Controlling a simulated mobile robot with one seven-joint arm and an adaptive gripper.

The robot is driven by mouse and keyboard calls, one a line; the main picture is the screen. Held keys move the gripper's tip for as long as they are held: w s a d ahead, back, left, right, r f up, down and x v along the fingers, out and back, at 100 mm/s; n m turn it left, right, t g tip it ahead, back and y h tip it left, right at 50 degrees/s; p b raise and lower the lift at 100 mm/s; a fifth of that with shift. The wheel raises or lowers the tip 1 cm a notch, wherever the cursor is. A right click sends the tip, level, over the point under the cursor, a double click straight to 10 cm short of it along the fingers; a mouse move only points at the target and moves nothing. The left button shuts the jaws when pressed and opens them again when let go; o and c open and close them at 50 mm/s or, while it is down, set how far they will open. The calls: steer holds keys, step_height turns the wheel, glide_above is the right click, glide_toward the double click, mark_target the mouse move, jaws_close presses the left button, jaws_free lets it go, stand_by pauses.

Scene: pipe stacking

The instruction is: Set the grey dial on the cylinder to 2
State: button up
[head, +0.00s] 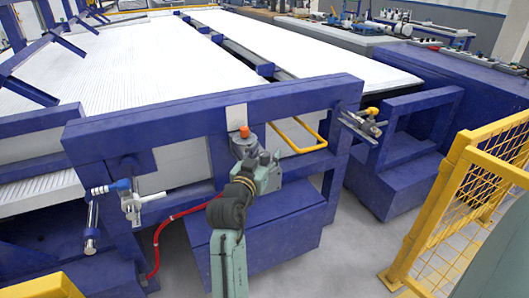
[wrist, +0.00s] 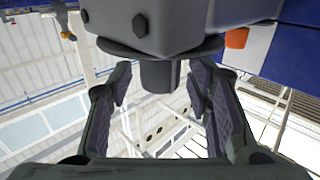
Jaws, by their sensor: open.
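A grey housing (wrist: 160,28) fills the top of the wrist view, with an orange part (wrist: 236,38) at its right. A short dark grey round stub (wrist: 160,76), which looks like the dial, points down from it. My gripper (wrist: 160,82) is open, its two dark fingers left and right of the stub with gaps on both sides. In the head view the housing (head: 243,146) with its orange top (head: 244,131) sits on the blue frame. My green arm reaches up to it and hides its lower part and the fingertips. No dial number is readable.
A blue frame (head: 200,112) runs around the white slatted bed (head: 150,55). A fitting with a blue handle (head: 122,185) is at the left, one with a yellow knob (head: 372,111) at the right. A red hose (head: 180,216) hangs left of my arm. Yellow fencing (head: 470,190) stands at right.

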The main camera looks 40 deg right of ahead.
jaws_close()
stand_by(0.7)
